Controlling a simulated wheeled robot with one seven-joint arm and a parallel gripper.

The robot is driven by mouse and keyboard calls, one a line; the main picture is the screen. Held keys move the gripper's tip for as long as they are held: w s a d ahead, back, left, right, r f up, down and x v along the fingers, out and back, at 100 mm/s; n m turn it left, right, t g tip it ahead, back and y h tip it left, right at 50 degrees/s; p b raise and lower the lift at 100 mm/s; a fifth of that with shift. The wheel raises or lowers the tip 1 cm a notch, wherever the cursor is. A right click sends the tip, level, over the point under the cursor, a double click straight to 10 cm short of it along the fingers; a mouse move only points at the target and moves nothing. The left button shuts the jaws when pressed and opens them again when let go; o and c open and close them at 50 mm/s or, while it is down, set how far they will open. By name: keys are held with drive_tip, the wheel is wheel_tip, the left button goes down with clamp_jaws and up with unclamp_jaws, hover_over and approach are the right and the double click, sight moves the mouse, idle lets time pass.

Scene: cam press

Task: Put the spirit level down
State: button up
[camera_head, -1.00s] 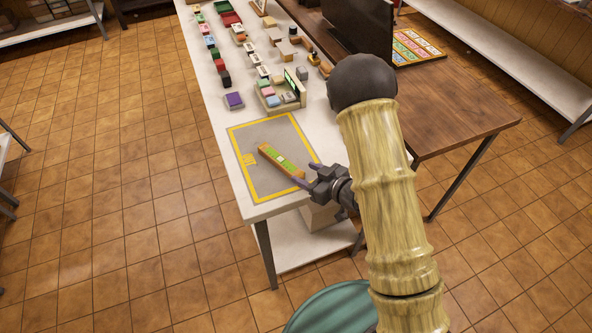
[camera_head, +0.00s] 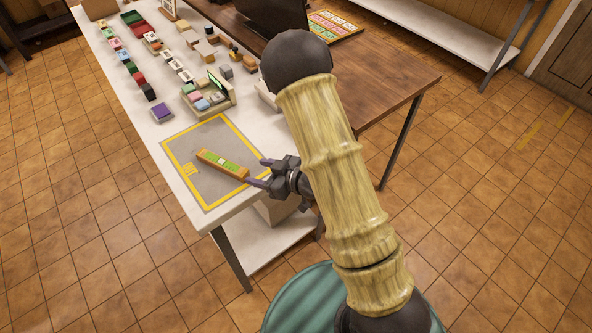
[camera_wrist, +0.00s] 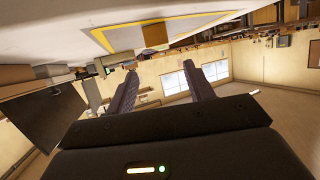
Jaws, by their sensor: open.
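The spirit level (camera_head: 222,164), an orange-brown bar with green on its top, lies flat on a grey mat (camera_head: 212,134) with a yellow border at the near end of the white table. My gripper (camera_head: 259,172) is open and empty just right of the level's near end, apart from it as far as I can tell. In the wrist view my two fingers (camera_wrist: 162,92) stand apart with nothing between them. There the end of the level (camera_wrist: 154,33) shows beyond the fingers, against the mat.
The white table (camera_head: 127,92) holds several small coloured blocks and a beige tray (camera_head: 221,107) beyond the mat. A brown wooden table (camera_head: 380,88) with a dark screen adjoins on the right. Tiled floor is open to the left.

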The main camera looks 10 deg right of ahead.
drive_tip(key=w+d+r+m+h, duration=0.1)
drive_tip(key=d+r+m+h, duration=0.1)
drive_tip(key=d+m+h, duration=0.3)
drive_tip(key=w+d+r+h, duration=0.1)
drive_tip(key=d+r+h, duration=0.2)
drive_tip(key=d, duration=0.4)
drive_tip(key=s+d+r+m+g+h, duration=0.1)
drive_tip(key=s+d+r+m+g, duration=0.1)
drive_tip(key=s, duration=0.5)
drive_tip(key=s+d+r+m+g+h, duration=0.2)
drive_tip(key=s+d+r+m+g, duration=0.1)
drive_tip(key=s, duration=0.3)
drive_tip(key=shift+s+d+r+m, duration=0.4)
drive_tip(key=shift+d, duration=0.05)
drive_tip(key=shift+o, duration=0.4)
